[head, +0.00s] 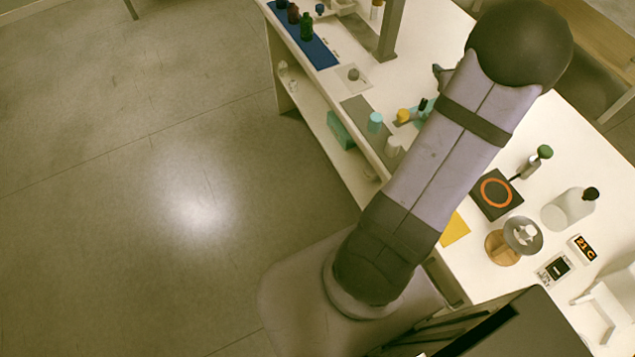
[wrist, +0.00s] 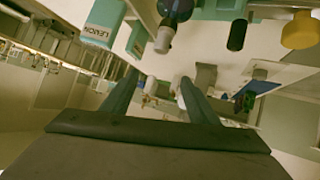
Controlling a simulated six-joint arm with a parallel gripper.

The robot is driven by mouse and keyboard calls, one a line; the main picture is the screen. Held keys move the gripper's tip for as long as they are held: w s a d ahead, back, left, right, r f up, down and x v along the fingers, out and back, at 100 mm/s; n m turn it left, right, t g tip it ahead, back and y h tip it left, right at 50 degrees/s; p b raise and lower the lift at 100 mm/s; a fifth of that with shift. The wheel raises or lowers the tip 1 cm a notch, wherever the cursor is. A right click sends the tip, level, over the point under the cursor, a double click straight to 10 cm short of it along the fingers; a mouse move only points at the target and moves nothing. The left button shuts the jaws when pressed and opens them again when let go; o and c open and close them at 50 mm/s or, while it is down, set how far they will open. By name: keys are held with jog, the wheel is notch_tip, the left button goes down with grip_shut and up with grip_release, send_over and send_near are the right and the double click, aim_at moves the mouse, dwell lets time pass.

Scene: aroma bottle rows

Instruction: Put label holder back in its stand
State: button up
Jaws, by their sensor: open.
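I cannot pick out the label holder or its stand with certainty in either view. In the wrist view, a teal block (wrist: 103,22) with a "LEMON" label is at the upper left, beyond my left finger. My gripper (wrist: 160,82) is open, and its two dark fingers are apart with nothing clearly held between them. In the head view my arm crosses the bench and its fingers cannot be made out.
In the head view, bottles stand on a blue mat (head: 318,50) at the back. A turquoise-capped jar (head: 375,122) and yellow-capped item (head: 403,115) are beside my arm. A clear bottle (head: 567,208), an orange-ringed pad (head: 496,194) and a wooden-based dish (head: 502,248) stand right.

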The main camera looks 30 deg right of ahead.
jog(key=w+a+f+g+y, duration=0.1)
jog(key=a, duration=0.7)
jog(key=w+a+f+n+g+y, duration=0.1)
jog(key=a+g, duration=0.1)
jog(key=a, duration=0.7)
jog(key=w+a+f+g, duration=0.1)
jog(key=a, duration=0.7)
jog(key=shift+w+a+n+g+y, duration=0.15)
jog(key=shift+n+g+y, duration=0.15)
jog(key=shift+g+y, duration=0.1)
jog(key=s+a+f+n+g+y, duration=0.1)
jog(key=s+a+g, duration=0.1)
jog(key=s+a, duration=0.5)
jog(key=s+a+f+n+g+y, duration=0.1)
jog(key=s+a+g+y, duration=0.1)
jog(key=s+a, duration=0.5)
jog(key=a+g, duration=0.1)
jog(key=a, duration=0.5)
jog(key=shift+a+n+y, duration=0.3)
jog(key=shift+a, duration=0.05)
notch_tip(320, 180, up, 11)
jog(key=p, duration=1)
jog(key=shift+f+p, duration=0.15)
jog(key=shift+p, duration=0.2)
